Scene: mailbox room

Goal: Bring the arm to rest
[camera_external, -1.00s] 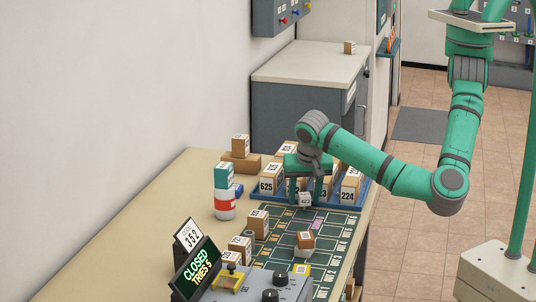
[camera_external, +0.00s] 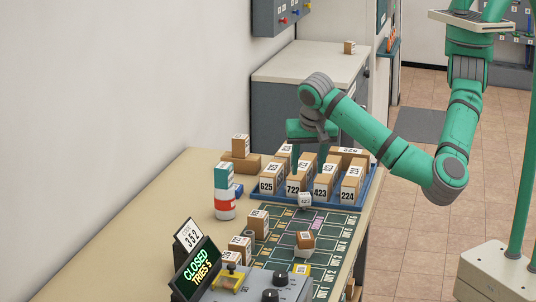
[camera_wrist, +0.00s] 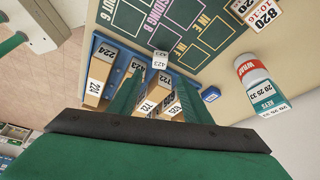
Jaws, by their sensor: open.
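My gripper (camera_external: 310,160) is open and empty, raised above the blue tray (camera_external: 340,202) of numbered boxes on the table. In the wrist view my gripper's two green fingers (camera_wrist: 155,95) stand apart over the boxes. A small white block marked 423 (camera_external: 305,200) sits at the tray's front edge, on or beside the green mat (camera_external: 330,227); it also shows in the wrist view (camera_wrist: 160,60). Boxes marked 625 (camera_external: 267,185), 423 (camera_external: 324,190) and 224 (camera_external: 348,193) stand in the tray's front row. My arm bends from the right toward the tray.
A red, white and teal stack (camera_external: 225,195) stands left of the tray. Brown boxes (camera_external: 258,223) lie on and beside the mat. A sign reading CLOSED (camera_external: 195,267) and a grey control box (camera_external: 265,288) stand at the front. A grey cabinet (camera_external: 310,90) is behind. Open floor lies right.

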